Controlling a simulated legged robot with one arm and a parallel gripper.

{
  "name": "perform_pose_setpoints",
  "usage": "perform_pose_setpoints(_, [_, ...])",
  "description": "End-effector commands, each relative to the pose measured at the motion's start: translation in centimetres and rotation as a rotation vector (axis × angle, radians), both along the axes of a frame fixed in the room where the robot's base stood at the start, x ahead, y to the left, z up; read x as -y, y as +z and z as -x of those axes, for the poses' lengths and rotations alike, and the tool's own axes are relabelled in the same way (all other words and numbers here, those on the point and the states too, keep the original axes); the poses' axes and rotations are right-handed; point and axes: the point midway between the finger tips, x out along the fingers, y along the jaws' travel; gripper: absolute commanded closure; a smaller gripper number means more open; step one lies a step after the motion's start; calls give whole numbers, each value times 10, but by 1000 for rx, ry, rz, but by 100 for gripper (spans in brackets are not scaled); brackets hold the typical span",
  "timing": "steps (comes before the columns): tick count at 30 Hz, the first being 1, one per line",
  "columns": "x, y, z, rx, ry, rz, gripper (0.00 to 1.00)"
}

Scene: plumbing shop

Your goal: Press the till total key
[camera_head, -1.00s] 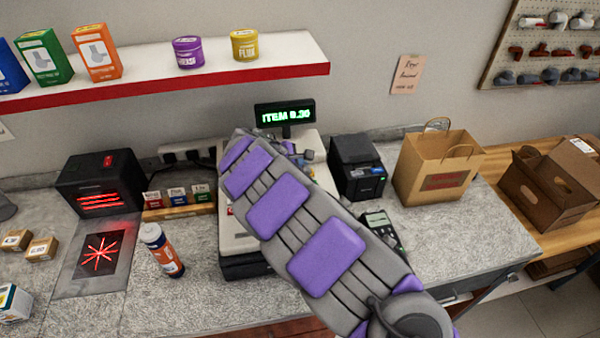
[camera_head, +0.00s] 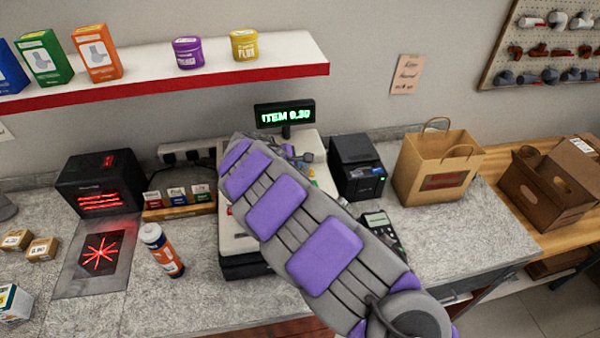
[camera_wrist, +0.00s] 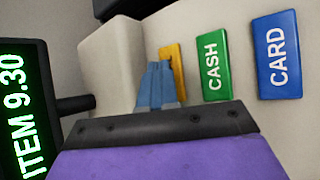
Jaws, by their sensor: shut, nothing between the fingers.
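The till (camera_head: 240,245) stands on the counter, mostly covered by my arm in the head view. Its green display (camera_head: 284,114) reads "ITEM 9.30" and also shows in the wrist view (camera_wrist: 24,115). In the wrist view, a yellow key (camera_wrist: 178,62) sits beside a green CASH key (camera_wrist: 212,66) and a blue CARD key (camera_wrist: 277,55). My gripper (camera_wrist: 157,72) is shut and empty, with its blue-grey fingertips over the left part of the yellow key. Any label on that key is hidden. I cannot tell whether the tips touch it.
A card terminal (camera_head: 377,222), black printer (camera_head: 357,165) and paper bag (camera_head: 437,165) stand right of the till. A shelf (camera_head: 230,68) runs above.

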Motion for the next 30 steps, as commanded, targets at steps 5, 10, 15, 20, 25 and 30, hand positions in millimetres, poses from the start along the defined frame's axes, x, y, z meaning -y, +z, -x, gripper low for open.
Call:
perform_pose_setpoints(5, [0,-2,0,-1,-1,0,100])
perform_pose_setpoints(10, [0,0,0,-1,-1,0,100])
perform_pose_setpoints(15, [1,7,0,0,-1,1,100])
perform_pose_setpoints(20, [2,10,0,0,0,0,100])
perform_pose_setpoints(25, [2,9,0,0,0,1,100])
perform_pose_setpoints(30, [2,13,0,0,0,0,100])
